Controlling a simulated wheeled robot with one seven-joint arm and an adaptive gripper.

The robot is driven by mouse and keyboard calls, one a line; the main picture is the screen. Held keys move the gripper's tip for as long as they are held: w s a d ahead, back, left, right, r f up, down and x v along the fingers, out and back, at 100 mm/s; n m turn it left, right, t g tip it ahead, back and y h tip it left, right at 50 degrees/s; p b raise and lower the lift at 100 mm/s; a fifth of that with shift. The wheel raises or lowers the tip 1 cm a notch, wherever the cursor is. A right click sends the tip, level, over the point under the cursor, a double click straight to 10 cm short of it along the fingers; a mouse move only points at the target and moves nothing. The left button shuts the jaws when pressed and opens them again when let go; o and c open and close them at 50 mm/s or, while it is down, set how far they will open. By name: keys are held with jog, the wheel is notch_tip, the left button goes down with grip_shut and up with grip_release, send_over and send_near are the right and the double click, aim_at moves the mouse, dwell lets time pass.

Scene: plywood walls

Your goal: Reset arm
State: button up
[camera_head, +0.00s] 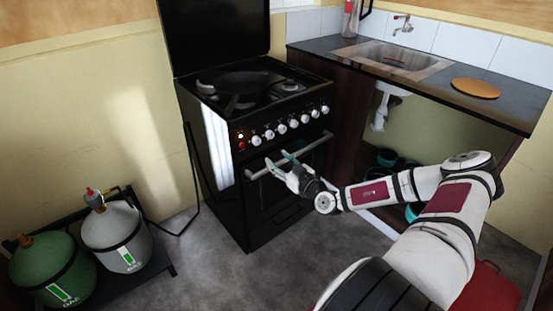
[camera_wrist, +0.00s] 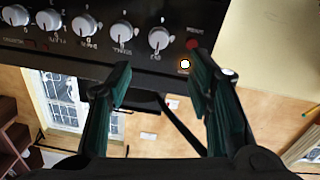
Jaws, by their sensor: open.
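My gripper (camera_head: 281,165) is open and empty in front of the black stove (camera_head: 277,215), near the oven handle (camera_head: 305,150) and below the row of white knobs. I cannot tell whether it touches the handle. In the wrist view, the two dark green fingers of my gripper (camera_wrist: 160,82) are spread apart, with nothing between them. The stove's control panel (camera_wrist: 140,52) and several white knobs (camera_wrist: 160,39) show beyond the fingertips, and a small light glows beside the right finger. My arm reaches in from the lower right of the head view.
A dark pan (camera_head: 242,82) sits on the stove top. A counter with a sink (camera_head: 395,60) and a round wooden board (camera_head: 475,88) is on the right. Green (camera_head: 50,265) and grey (camera_head: 115,232) gas bottles stand at lower left. Grey floor lies clear before the stove.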

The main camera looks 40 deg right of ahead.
dwell(0.4)
jog(key=s+a+r+n+g+y+p, duration=0.1)
jog(key=a+r+n+g+y, duration=0.1)
jog(key=a+r+n+y, duration=0.5)
jog(key=a+r+n+g+y+p, duration=0.1)
jog(key=a+r+n+g+y, duration=0.25)
jog(key=a+n, duration=0.8)
jog(key=s+a+r+n+g+p, duration=0.2)
jog(key=s+a+r+n+g, duration=0.7)
jog(key=n, duration=1.2)
jog(key=s+r+n+h+p, duration=0.2)
jog(key=s+r+n+h, duration=0.3)
jog(key=s+r+n, duration=0.4)
jog(key=s+r+n+h+p, duration=0.2)
jog(key=s+r+n+h, duration=0.3)
jog(key=s+r+n, duration=0.5)
jog(key=s+n, duration=0.8)
jog(key=n, duration=0.3)
jog(key=shift+d+t, duration=0.3)
jog(key=shift+t, duration=0.05)
